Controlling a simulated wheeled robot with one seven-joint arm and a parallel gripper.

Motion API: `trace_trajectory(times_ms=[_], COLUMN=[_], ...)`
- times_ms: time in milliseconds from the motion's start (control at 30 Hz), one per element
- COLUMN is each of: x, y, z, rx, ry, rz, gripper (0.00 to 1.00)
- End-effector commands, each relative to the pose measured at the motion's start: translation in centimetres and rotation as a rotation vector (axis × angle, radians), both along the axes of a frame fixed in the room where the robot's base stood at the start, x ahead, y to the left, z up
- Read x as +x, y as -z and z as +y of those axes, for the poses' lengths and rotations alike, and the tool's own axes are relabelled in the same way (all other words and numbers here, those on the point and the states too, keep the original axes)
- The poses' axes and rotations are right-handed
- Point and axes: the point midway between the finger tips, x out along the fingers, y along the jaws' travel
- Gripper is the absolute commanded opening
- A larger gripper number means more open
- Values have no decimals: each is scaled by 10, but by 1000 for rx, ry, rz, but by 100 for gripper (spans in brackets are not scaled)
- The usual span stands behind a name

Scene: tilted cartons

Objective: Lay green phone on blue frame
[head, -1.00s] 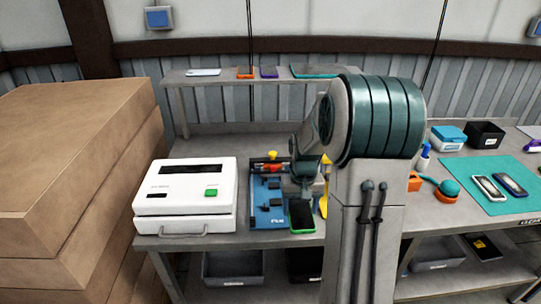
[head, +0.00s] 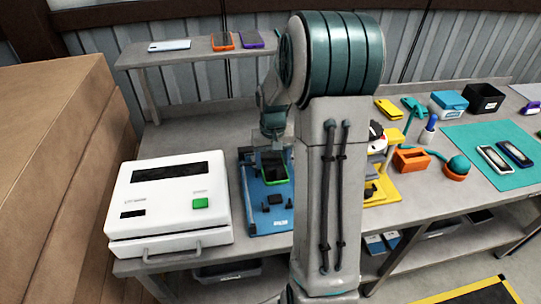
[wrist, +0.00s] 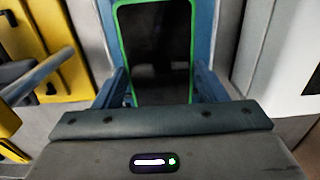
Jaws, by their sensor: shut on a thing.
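The green phone (head: 277,174), dark-screened with a bright green rim, is over the back part of the blue frame (head: 262,222). My gripper (head: 271,160) is shut on it from behind. In the wrist view the green phone (wrist: 155,45) lies flat between the two fingers of my gripper (wrist: 160,84), screen showing. The blue frame (wrist: 204,28) shows beneath and on both sides of it. I cannot tell whether the phone touches the frame. Small dark blocks stand on the frame's front part. My arm hides the frame's right side in the head view.
A white machine (head: 170,200) with a green button stands close left of the frame. A yellow fixture (head: 384,190) stands to the right, partly behind my arm. A raised shelf (head: 190,54) holds several phones at the back. Cardboard boxes (head: 55,170) fill the far left.

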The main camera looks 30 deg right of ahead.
Motion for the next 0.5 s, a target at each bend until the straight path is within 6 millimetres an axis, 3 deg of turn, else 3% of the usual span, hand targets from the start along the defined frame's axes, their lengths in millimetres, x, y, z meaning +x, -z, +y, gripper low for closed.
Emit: trace_trajectory(times_ms=[500], x=[0], y=[41], z=[0], rx=[0], ry=[0], rz=[1], gripper=[37])
